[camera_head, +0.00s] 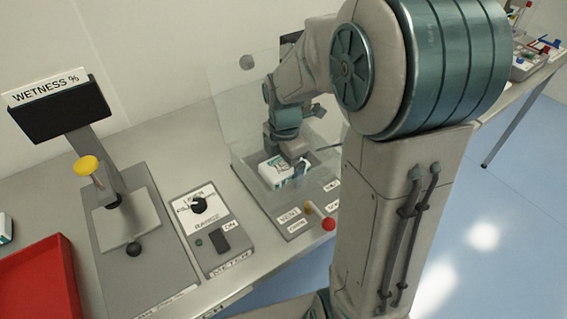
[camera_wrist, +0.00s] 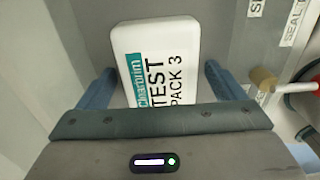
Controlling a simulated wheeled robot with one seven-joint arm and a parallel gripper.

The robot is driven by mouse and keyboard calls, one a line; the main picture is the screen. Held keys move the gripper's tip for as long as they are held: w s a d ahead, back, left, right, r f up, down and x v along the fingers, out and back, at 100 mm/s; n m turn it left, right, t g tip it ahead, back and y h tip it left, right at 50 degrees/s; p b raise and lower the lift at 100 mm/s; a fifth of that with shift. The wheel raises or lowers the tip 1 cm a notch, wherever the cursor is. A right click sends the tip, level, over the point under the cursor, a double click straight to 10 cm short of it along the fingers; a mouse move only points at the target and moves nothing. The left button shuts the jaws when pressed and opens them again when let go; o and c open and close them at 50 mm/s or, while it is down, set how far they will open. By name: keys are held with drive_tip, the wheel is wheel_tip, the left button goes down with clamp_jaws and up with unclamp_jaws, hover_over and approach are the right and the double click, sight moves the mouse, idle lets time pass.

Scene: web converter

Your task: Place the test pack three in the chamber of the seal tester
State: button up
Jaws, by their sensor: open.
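The test pack three (camera_wrist: 155,65) is a white pack with a teal label and the words "TEST PACK 3". My gripper (camera_wrist: 158,95) is open, with one blue finger on each side of the pack and gaps between fingers and pack. In the head view my gripper (camera_head: 291,160) is low over the pack and hides part of it. The pack's near end is hidden by the gripper body in the wrist view.
A red tray (camera_head: 40,285) is at the far left. A red-knobbed lever (camera_head: 328,224) is at the tester's front. Another bench is at upper right.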

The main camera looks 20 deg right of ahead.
sight(285, 164)
wheel_tip(285, 164, up, 12)
drive_tip(key=s+f+m+t, duration=0.2)
drive_tip(key=s+m, duration=1.2)
drive_tip(key=m, duration=0.7)
drive_tip(key=shift+a+f+m+t, duration=0.15)
drive_tip(key=shift+f+m+t, duration=0.25)
drive_tip(key=shift+f, duration=0.45)
drive_tip(key=shift+w, duration=0.1)
